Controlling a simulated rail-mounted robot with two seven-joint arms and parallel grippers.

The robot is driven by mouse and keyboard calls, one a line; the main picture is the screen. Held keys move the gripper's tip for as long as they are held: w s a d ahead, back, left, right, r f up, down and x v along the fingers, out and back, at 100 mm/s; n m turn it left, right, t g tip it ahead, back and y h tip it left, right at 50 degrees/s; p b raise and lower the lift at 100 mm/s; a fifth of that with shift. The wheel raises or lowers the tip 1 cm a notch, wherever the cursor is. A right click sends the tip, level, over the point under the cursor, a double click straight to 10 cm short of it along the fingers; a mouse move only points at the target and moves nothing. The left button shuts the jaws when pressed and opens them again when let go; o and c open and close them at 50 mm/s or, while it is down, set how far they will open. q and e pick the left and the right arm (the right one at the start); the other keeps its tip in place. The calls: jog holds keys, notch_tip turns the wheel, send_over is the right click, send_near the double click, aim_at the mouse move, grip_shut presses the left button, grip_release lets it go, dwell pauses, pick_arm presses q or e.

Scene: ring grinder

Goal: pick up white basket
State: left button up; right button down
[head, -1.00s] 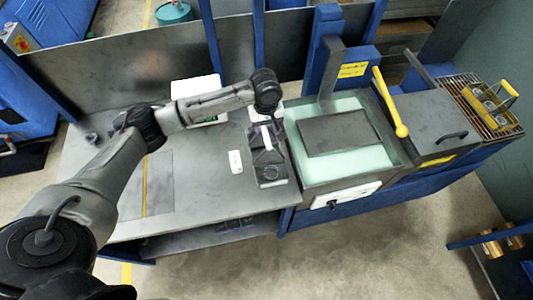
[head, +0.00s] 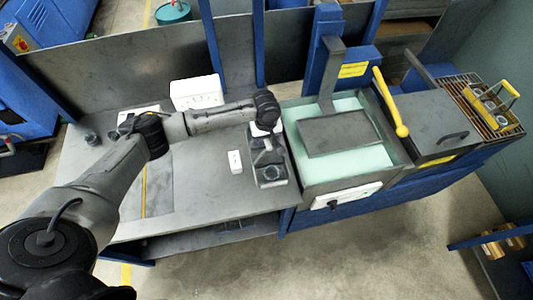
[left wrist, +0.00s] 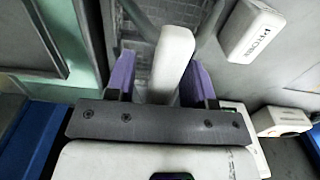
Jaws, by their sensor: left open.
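A basket-like holder with mesh inside (left wrist: 140,45) shows at the top of the left wrist view. A white bar (left wrist: 172,55), apparently the white basket's handle, rises from it. In the head view the holder (head: 270,172) stands on the grey table, left of the green-topped tank, partly hidden by my left wrist. My left gripper (head: 266,143) is above it, pointing down. In the left wrist view its purple fingers (left wrist: 160,80) are open, one on each side of the white bar. I cannot tell whether they touch it. My right gripper is not in view.
A small white box (head: 235,161) lies just left of the holder. A larger white box (head: 197,92) stands at the table's back. The green-topped tank (head: 312,178) is close on the right. A yellow-handled basket (head: 507,88) sits on a far-right rack.

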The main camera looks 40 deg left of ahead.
pick_arm(q)
jog(key=shift+c, duration=0.3)
grip_shut()
jog(key=shift+r, duration=0.1)
